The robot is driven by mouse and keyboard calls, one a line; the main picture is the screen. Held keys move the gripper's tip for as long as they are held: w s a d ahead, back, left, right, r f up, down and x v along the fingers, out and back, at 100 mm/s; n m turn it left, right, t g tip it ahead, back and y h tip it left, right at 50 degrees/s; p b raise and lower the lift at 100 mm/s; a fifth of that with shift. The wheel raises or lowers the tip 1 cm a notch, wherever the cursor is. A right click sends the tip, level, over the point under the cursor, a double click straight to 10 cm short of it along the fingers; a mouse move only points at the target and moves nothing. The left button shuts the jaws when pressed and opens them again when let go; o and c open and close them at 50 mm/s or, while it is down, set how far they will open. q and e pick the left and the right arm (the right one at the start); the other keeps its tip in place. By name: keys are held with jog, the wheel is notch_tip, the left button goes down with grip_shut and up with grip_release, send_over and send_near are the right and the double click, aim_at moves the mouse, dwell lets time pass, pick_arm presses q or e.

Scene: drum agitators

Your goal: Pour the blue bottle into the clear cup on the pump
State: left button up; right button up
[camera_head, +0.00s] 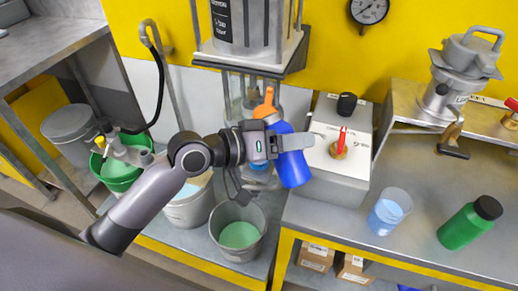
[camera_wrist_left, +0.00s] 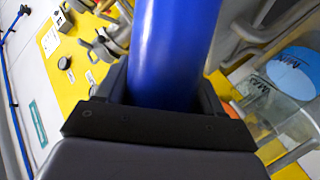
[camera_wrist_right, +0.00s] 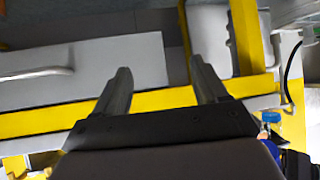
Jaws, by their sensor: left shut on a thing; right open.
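My left gripper (camera_head: 284,142) is shut on the blue bottle (camera_head: 292,170). It holds the bottle in the air just left of the grey pump box, with the orange top (camera_head: 266,105) toward the upper left of the picture. The blue bottle (camera_wrist_left: 172,55) fills the middle of the left wrist view between the fingers. A clear cup (camera_head: 390,210) with light blue contents stands on the grey bench, right of and apart from the bottle. My right gripper (camera_wrist_right: 157,75) is open and empty in the right wrist view.
The grey box (camera_head: 335,150) carries a black knob and a red-handled valve. A green bottle (camera_head: 470,222) stands at the bench's right. A grey bucket (camera_head: 238,230) with green contents is below the bottle in the picture. A metal pump-like unit (camera_head: 465,65) stands at the back right.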

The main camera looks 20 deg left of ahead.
pick_arm(q)
jog(key=shift+f+n, duration=0.1)
jog(key=shift+n, duration=0.2)
jog(key=shift+s+d+f+n+h+b, duration=0.2)
jog(key=shift+n+h+b, duration=0.5)
jog(key=shift+b, duration=0.65)
dwell(1.8)
jog(key=shift+r+n, duration=0.45)
jog(key=shift+n, duration=0.45)
dwell(1.6)
jog(key=shift+f+n+h+b, duration=0.25)
jog(key=shift+n+h+b, duration=0.25)
jog(key=shift+b, duration=0.4)
dwell(1.1)
